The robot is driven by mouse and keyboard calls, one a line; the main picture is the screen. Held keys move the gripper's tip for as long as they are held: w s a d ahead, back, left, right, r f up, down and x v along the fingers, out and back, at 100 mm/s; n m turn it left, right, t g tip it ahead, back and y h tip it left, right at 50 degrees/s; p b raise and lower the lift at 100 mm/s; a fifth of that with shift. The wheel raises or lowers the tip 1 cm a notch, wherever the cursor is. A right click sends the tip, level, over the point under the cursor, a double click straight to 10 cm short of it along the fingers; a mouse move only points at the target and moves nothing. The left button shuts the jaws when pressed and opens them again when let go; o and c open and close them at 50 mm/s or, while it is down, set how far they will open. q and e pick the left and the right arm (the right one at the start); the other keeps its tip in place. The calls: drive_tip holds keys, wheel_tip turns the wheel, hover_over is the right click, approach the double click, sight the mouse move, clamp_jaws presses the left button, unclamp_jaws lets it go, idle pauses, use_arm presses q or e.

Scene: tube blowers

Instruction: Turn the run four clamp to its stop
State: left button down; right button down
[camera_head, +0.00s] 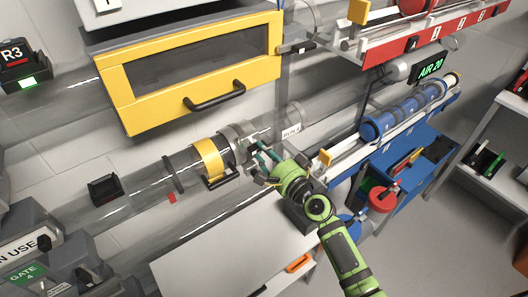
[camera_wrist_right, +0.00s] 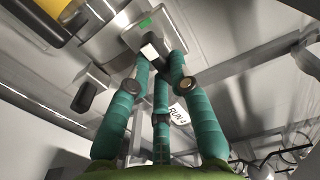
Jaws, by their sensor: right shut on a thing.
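The run four tube (camera_head: 130,203) is clear and runs slantwise across the head view, with a RUN 4 label (camera_head: 291,133) near its right part. A grey clamp (camera_head: 240,140) sits around it, just right of a yellow band (camera_head: 209,160). My right gripper (camera_head: 260,160), with teal fingers, reaches the clamp from the lower right. In the right wrist view its fingers (camera_wrist_right: 160,62) are shut on a small pale grip of the clamp (camera_wrist_right: 153,46) with a dark end face. A green patch shows beside that grip. The clamp's exact turn angle cannot be told. My left gripper is not in view.
A yellow cabinet door (camera_head: 190,70) with a black handle overhangs the tube. A blue tube unit (camera_head: 410,107) in a tray stands to the right. A white bench top (camera_head: 215,255) lies below.

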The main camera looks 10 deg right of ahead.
idle(0.4)
drive_tip(key=c, duration=1.1)
unclamp_jaws()
drive_tip(key=v, duration=1.2)
